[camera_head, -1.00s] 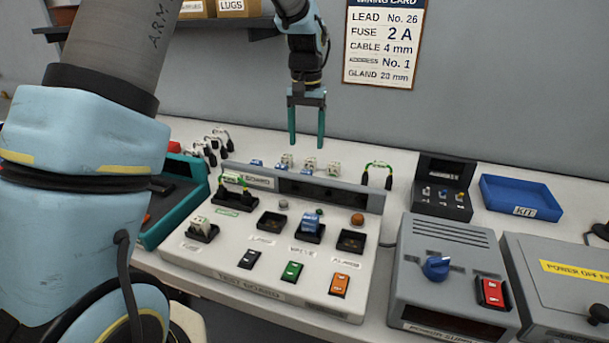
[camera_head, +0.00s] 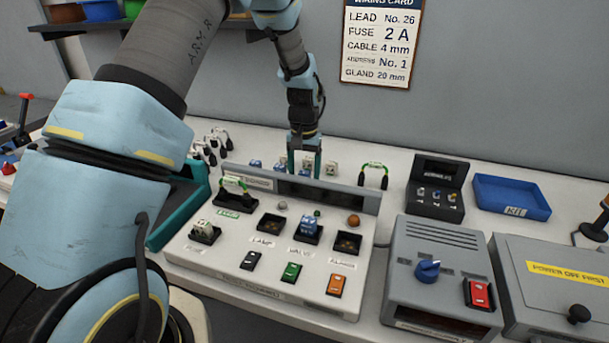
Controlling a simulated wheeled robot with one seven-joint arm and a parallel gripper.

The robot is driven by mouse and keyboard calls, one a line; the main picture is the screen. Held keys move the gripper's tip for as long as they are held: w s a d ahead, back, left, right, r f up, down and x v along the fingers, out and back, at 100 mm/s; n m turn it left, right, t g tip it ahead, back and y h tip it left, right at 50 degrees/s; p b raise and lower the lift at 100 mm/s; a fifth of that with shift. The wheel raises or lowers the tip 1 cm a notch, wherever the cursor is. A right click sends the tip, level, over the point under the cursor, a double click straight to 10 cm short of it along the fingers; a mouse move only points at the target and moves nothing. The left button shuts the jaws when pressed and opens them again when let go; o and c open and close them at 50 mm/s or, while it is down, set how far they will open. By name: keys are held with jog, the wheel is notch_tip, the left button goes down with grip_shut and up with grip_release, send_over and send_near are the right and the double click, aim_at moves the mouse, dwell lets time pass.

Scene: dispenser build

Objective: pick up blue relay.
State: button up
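My gripper (camera_head: 304,168) points down behind the raised back panel of the test board. Its two teal fingers are apart, one on each side of a small pale piece in the back row; whether they touch it I cannot tell, as the panel hides the lower part. Small blue relay-like pieces stand in that row left of the gripper, one at the far left (camera_head: 255,163) and one beside the left finger (camera_head: 281,166). Another blue piece (camera_head: 308,229) sits in the board's valve socket, in front of the gripper.
The test board (camera_head: 215,262) has sockets, lamps and three switches. A power supply (camera_head: 440,265), a small dark stand (camera_head: 436,190) and a blue kit tray (camera_head: 511,213) are to the right.

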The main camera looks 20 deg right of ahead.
grip_shut()
dwell(0.6)
